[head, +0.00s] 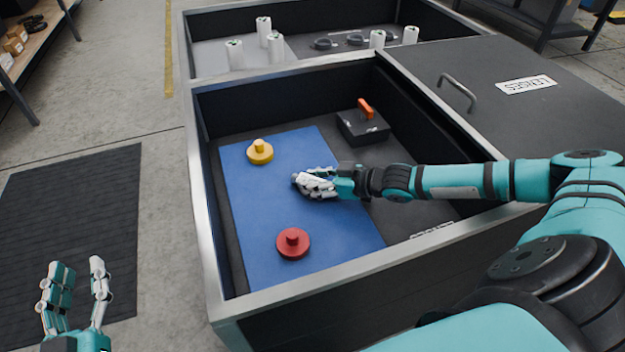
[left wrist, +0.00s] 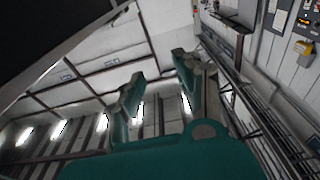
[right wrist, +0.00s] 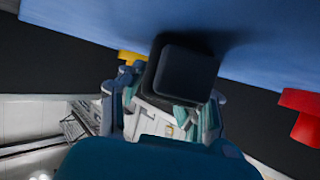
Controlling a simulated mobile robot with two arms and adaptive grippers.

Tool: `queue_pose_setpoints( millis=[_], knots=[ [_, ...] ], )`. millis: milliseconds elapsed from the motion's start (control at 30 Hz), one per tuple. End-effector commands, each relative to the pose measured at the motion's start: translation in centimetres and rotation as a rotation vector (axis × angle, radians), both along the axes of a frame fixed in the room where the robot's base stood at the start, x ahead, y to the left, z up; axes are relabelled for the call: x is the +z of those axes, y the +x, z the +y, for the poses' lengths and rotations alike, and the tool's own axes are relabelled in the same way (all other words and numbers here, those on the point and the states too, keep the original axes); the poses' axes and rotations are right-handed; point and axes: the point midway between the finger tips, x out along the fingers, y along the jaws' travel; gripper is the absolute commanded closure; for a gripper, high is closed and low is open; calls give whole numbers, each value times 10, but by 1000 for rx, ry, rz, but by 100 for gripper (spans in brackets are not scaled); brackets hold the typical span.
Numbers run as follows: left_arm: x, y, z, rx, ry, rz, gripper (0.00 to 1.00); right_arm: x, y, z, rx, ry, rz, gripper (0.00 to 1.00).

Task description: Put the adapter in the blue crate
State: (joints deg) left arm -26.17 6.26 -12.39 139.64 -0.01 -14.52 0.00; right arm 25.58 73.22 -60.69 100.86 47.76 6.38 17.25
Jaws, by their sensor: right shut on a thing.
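My right gripper (head: 303,182) is shut over the blue panel (head: 240,200) on the floor of a black-walled, metal-rimmed bin (head: 212,262). In the right wrist view it grips a dark rounded block (right wrist: 185,78), which looks like the adapter. The block is close to the blue surface; whether it touches is unclear. The fingers mostly hide it in the head view. No separate blue crate shows; the blue panel is the only blue area. My left gripper (head: 78,280) is open and empty outside the bin, at lower left; its spread fingers show in the left wrist view (left wrist: 160,80).
A yellow knobbed disc (head: 260,153) and a red one (head: 293,244) stand on the blue panel. A black box with an orange handle (head: 362,127) sits at the back right. A lid marked LENSES (head: 530,110) lies right. White cylinders (head: 276,49) stand in the far compartment.

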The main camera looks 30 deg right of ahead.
Motion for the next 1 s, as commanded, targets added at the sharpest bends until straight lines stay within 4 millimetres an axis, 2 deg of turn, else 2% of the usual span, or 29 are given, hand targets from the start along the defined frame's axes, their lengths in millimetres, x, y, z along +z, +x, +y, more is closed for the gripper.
queue_pose_setpoints(
  millis=[33, 67, 200, 600, 767, 1000],
  knots=[
    [0, 0, 0, 0, 0, -1, 66, -2, 0, 0, 0, 1, 0, 100],
    [0, 0, 0, 0, 0, -1, 66, -2, 0, 0, 0, 1, 0, 64],
    [0, 0, 0, 0, 0, -1, 66, -2, 0, 0, 0, 1, 0, 45],
    [-3, 0, 0, 1, 6, 23, 66, 3, -5, -3, -1, -1, 3, 44],
    [-29, -1, 5, 11, 45, 177, 66, 12, -23, -14, -2, -2, 7, 44],
    [-83, -19, 18, 31, 123, 489, 66, 28, -55, -33, -1, -2, 7, 44]
  ],
)
